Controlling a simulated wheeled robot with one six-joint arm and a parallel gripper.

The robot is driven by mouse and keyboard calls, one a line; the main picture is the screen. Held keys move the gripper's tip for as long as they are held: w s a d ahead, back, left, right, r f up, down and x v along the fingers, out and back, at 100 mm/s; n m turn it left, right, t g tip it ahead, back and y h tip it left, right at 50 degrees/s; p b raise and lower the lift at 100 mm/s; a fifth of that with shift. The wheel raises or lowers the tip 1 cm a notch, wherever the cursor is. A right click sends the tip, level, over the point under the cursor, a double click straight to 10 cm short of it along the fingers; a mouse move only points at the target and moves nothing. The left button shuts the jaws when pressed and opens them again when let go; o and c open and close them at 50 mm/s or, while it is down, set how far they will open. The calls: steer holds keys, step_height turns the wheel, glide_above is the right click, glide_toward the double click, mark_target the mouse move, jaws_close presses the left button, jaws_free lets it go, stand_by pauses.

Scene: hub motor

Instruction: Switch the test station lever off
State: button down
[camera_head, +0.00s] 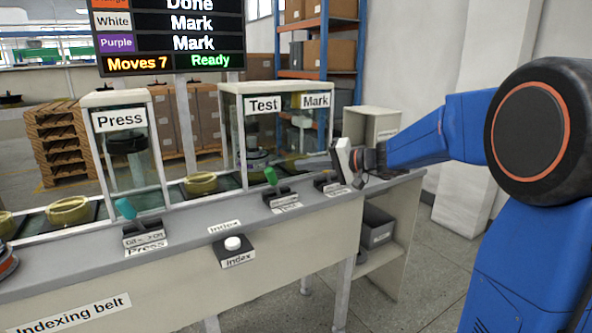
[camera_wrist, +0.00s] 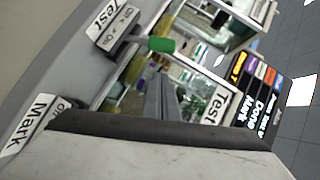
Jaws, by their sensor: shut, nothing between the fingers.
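The test station lever has a green handle (camera_head: 271,176) on a dark base behind the "Test" label on the bench front. The handle leans a little left in the head view. In the wrist view the green handle (camera_wrist: 160,45) and its base plate (camera_wrist: 117,29), with off and on marks, show at the upper left. My gripper (camera_head: 305,159) is to the right of and above this lever, fingers pointing left. In the wrist view the shut, empty fingers (camera_wrist: 158,80) are close to the handle but appear apart from it.
The mark lever base (camera_head: 326,183) lies just below my gripper. The press lever with a teal handle (camera_head: 125,208) and the white index button (camera_head: 233,243) are further left. The glazed test and mark housing (camera_head: 235,88) stands behind the levers. A screen (camera_head: 172,64) reads "Ready".

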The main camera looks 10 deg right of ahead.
steer(key=v, duration=0.7)
steer(key=shift+d, duration=0.2)
steer(key=shift+f, duration=0.15)
steer(key=s+a+f+n+g+h, duration=0.1)
steer(key=s+a+f+g+h, duration=0.15)
steer(key=s, duration=0.45)
steer(key=s+a+f+n+g+h, duration=0.1)
steer(key=s+a+f, duration=0.1)
steer(key=s+f, duration=0.35)
steer(key=s+a+f+g+h, duration=0.2)
steer(key=s, duration=0.7)
steer(key=s+d+f+n+h, duration=0.1)
steer(key=s+d+f+h, duration=0.2)
steer(key=s, duration=0.5)
steer(key=s+d+f+h, duration=0.3)
steer(key=s+d+f, duration=0.2)
steer(key=s, duration=0.2)
steer(key=shift+s+d+n+t+h, duration=0.2)
steer(key=shift+s+n+t+h, duration=0.15)
steer(key=shift+s+n+t, duration=0.1)
steer(key=shift+f, duration=0.15)
